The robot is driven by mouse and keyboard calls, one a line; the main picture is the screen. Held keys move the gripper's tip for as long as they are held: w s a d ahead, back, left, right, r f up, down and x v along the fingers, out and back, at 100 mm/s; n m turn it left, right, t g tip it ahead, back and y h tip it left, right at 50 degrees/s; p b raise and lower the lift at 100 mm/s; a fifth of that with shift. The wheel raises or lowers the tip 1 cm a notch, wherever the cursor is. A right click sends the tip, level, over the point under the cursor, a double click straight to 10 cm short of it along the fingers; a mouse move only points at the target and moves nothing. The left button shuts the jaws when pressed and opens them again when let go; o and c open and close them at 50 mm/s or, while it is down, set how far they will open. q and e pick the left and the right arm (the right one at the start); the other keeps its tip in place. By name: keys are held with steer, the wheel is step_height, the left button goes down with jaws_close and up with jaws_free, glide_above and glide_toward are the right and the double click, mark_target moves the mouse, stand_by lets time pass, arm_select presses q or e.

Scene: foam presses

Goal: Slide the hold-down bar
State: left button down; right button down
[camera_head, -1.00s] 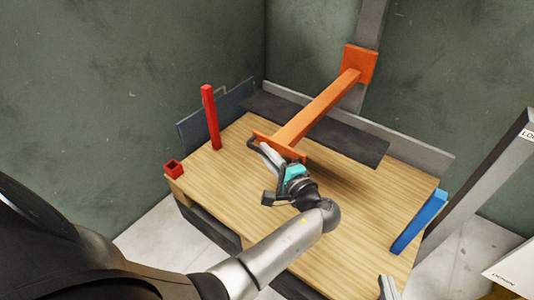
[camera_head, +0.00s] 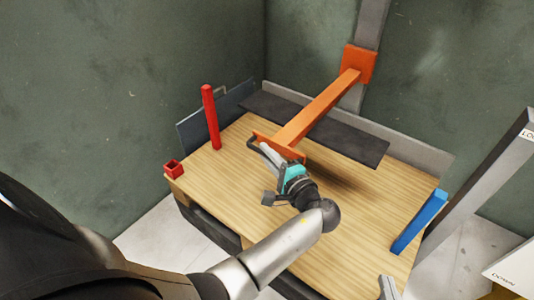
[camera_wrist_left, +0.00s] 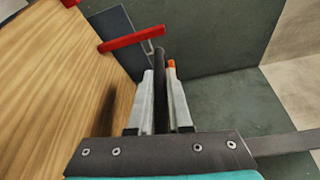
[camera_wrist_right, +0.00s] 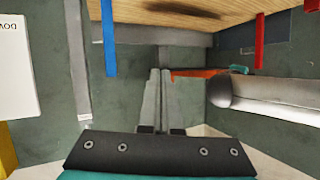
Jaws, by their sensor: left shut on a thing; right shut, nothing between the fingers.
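The orange hold-down bar (camera_head: 318,108) reaches from an orange carriage (camera_head: 359,65) on a grey upright out over the wooden table. Its near end has an orange crosspiece with a dark handle (camera_head: 252,143). My left gripper (camera_head: 268,153) is at this near end. In the left wrist view its fingers are shut on the dark handle (camera_wrist_left: 160,75), with a bit of orange (camera_wrist_left: 171,64) beside them. My right gripper (camera_head: 387,287) only just shows at the bottom right of the head view. In the right wrist view its fingers (camera_wrist_right: 158,85) are shut and empty.
A red post (camera_head: 211,118) and a small red square piece (camera_head: 173,169) stand at the table's left. A dark plate (camera_head: 320,132) lies under the bar at the back. The wooden table's (camera_head: 350,210) front is clear.

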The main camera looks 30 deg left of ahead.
arm_select(q)
steer(key=shift+r, duration=0.15)
